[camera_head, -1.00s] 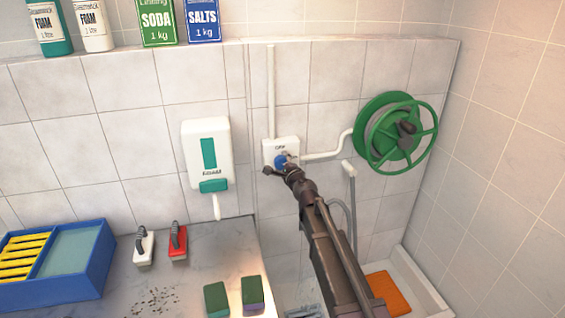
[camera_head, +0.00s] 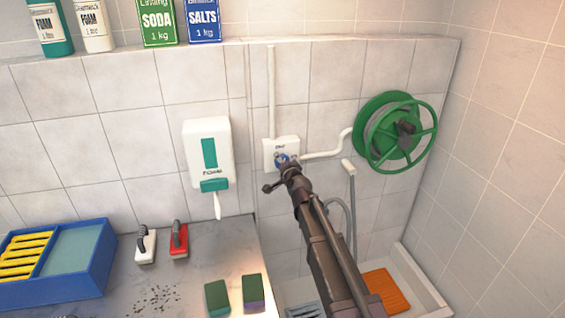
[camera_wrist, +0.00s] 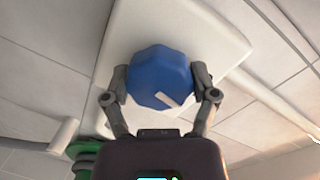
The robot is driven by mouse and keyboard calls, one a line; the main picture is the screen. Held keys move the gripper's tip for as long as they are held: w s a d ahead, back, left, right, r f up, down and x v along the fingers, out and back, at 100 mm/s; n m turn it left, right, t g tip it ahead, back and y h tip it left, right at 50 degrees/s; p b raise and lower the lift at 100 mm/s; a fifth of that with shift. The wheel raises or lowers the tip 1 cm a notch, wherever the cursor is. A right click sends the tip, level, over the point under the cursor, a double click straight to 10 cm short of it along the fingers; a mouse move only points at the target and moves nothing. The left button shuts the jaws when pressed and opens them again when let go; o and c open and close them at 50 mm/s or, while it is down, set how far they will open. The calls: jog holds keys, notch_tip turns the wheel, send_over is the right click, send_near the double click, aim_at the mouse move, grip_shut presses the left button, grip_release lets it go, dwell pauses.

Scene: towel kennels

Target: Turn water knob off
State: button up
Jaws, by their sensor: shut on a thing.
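The blue water knob (camera_wrist: 160,78) sits on a white wall plate (camera_wrist: 232,42), with a white mark on its face near the lower right in the wrist view. My gripper (camera_wrist: 160,92) has one finger on each side of the knob, shut on it. In the head view the knob (camera_head: 281,157) is a small blue spot on the plate (camera_head: 268,146), partly hidden behind my gripper (camera_head: 280,172). The lettering above the knob is too blurred to read for sure.
A green hose reel (camera_head: 396,133) is on the wall right of the plate, joined by a white pipe (camera_head: 322,154). A foam dispenser (camera_head: 208,150) hangs to the left. Below are a counter (camera_head: 205,262) with brushes and sponges, and a blue tray (camera_head: 98,270).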

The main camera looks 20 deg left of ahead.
jog(key=shift+n, duration=1.1)
jog(key=o, duration=1)
jog(key=shift+m, duration=0.4)
